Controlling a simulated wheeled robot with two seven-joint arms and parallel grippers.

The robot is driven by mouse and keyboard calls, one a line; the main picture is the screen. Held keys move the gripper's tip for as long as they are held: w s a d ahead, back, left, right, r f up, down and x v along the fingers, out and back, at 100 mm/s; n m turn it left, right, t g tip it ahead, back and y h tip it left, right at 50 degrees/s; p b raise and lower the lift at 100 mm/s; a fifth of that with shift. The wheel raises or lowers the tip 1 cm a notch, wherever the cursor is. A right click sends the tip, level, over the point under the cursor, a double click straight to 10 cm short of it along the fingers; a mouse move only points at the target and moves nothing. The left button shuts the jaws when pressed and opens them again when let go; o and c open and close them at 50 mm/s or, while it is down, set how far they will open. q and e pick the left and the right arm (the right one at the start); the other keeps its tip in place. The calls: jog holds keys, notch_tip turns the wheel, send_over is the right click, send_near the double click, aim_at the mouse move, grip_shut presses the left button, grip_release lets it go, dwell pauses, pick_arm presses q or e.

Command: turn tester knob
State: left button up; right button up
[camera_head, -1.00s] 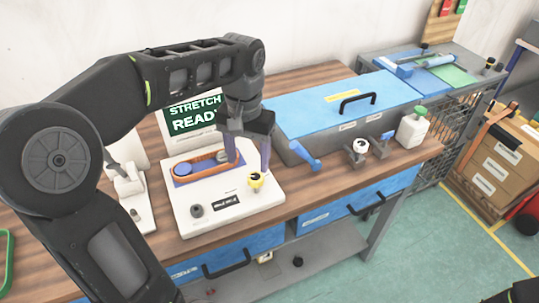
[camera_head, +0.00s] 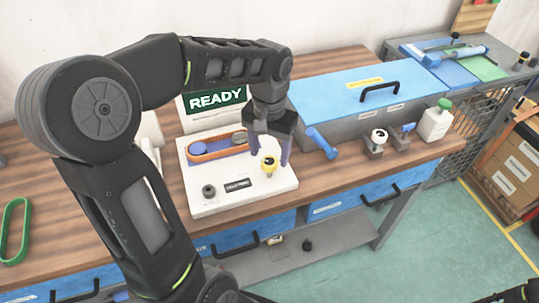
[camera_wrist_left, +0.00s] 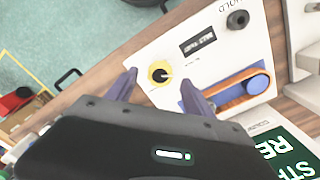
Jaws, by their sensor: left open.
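The white tester (camera_head: 223,203) sits on the wooden bench, with a sign reading READY (camera_head: 216,101) behind it. In the left wrist view the knob (camera_wrist_left: 160,73) lies between and just beyond the fingertips. My left gripper (camera_head: 268,160) is open above the tester, its fingers on either side of the knob; I cannot tell whether they touch it. A dark knob (camera_head: 208,191) sits at the front left. My right gripper is not in view.
A blue-lidded case (camera_head: 350,90) stands behind right of the tester. A blue-handled tool (camera_head: 321,143), small fixtures (camera_head: 376,140) and a white bottle with a green cap (camera_head: 437,121) stand along the right. A green belt (camera_head: 14,230) lies at the far left.

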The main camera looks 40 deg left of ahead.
pick_arm(q)
jog(key=shift+f, duration=1.15)
jog(key=shift+c, duration=0.2)
grip_shut()
